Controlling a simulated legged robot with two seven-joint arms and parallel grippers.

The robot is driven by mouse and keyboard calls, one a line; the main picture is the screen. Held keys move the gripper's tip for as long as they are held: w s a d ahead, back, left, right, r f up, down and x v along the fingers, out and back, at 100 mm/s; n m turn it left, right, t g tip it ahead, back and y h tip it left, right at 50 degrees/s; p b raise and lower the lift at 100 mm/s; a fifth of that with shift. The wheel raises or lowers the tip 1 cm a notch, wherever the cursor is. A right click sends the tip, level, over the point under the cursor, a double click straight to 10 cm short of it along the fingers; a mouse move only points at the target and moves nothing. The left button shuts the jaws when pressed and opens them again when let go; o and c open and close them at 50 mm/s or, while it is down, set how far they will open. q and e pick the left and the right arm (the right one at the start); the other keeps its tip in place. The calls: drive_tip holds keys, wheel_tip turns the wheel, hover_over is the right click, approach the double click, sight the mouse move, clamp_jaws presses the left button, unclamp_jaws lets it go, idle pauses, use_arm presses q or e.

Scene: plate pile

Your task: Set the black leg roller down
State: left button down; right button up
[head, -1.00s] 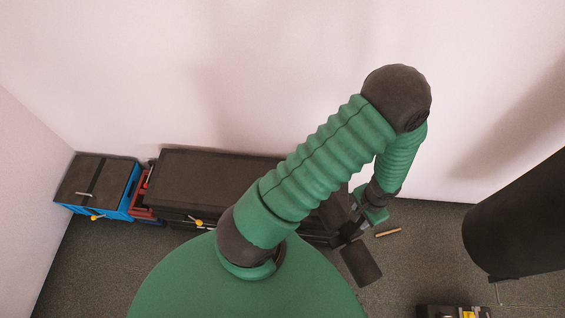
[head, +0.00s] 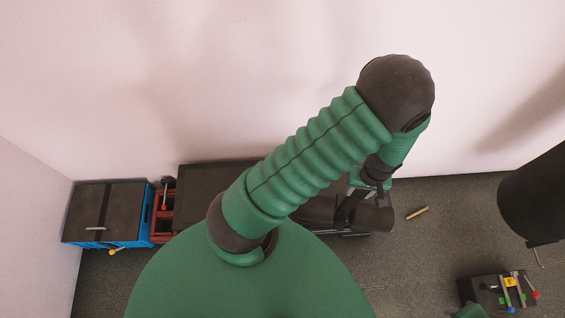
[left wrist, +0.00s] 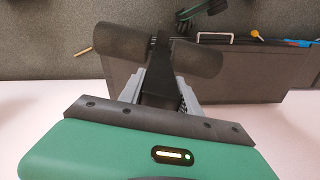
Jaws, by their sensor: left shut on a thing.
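The black leg roller (head: 375,216) has a dark padded cylinder on each side of a black post. It is by the right end of the long black case (head: 205,187), near the wall. My left gripper (head: 352,201) is shut on its post, partly hidden by my arm. In the left wrist view the leg roller (left wrist: 120,41) sticks out beyond my left gripper (left wrist: 160,82), its pads spread left and right in front of the case (left wrist: 245,75). I cannot tell whether it touches the case or floor. My right gripper is not in view.
A blue box (head: 146,212) and a red item (head: 162,222) stand at the left. A wooden stick (head: 417,213) lies on the floor. A large black cylinder (head: 545,200) is at the right. A black box with tools (head: 480,290) is at lower right.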

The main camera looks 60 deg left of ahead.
use_arm(q)
drive_tip(key=shift+w+d+n, duration=0.35)
drive_tip(key=shift+w+n, duration=0.1)
drive_tip(key=shift+n, duration=0.55)
drive_tip(key=shift+a+r+n, duration=0.1)
drive_tip(key=shift+r+n, duration=0.05)
drive_tip(key=shift+n, duration=0.15)
drive_tip(key=a+f, duration=0.2)
drive_tip(key=a, duration=0.6)
drive_tip(key=s+a+f, duration=0.1)
drive_tip(key=a+f, duration=0.2)
drive_tip(key=a, duration=0.5)
drive_tip(key=shift+b, duration=0.45)
drive_tip(key=c, duration=0.8)
unclamp_jaws()
drive_tip(key=shift+s+f, duration=0.1)
drive_tip(key=shift+s, duration=0.1)
drive_tip(key=shift+c, duration=0.2)
